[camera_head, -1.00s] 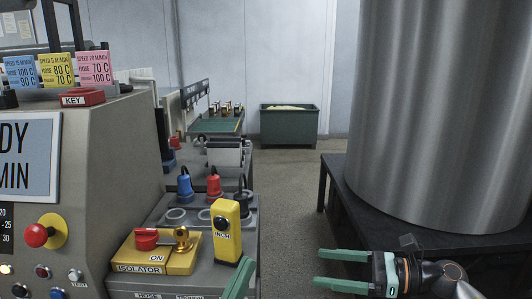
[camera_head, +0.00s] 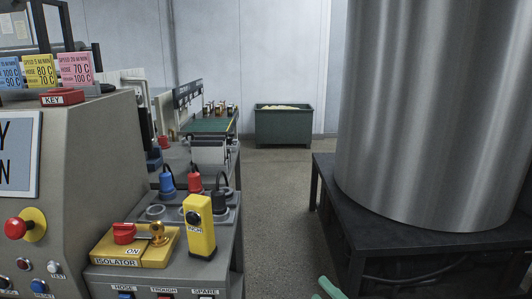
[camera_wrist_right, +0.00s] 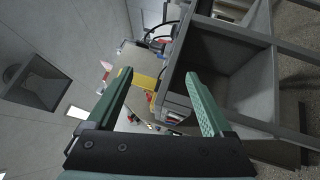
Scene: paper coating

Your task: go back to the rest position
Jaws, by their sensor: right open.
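My right gripper shows only as a green fingertip (camera_head: 328,288) at the bottom edge of the head view, over the floor right of the control desk. In the right wrist view my right gripper (camera_wrist_right: 158,75) is open, its two green fingers wide apart with nothing between them. The machine lies beyond the fingers there, tilted in the picture. My left gripper is not in view.
The control desk (camera_head: 85,170) stands at the left, with a yellow isolator (camera_head: 135,250) and a yellow inch switch (camera_head: 200,228). A large steel roll (camera_head: 430,110) rests on a dark stand (camera_head: 375,240) at the right. Open floor (camera_head: 280,190) lies between, with a green bin (camera_head: 284,126) behind.

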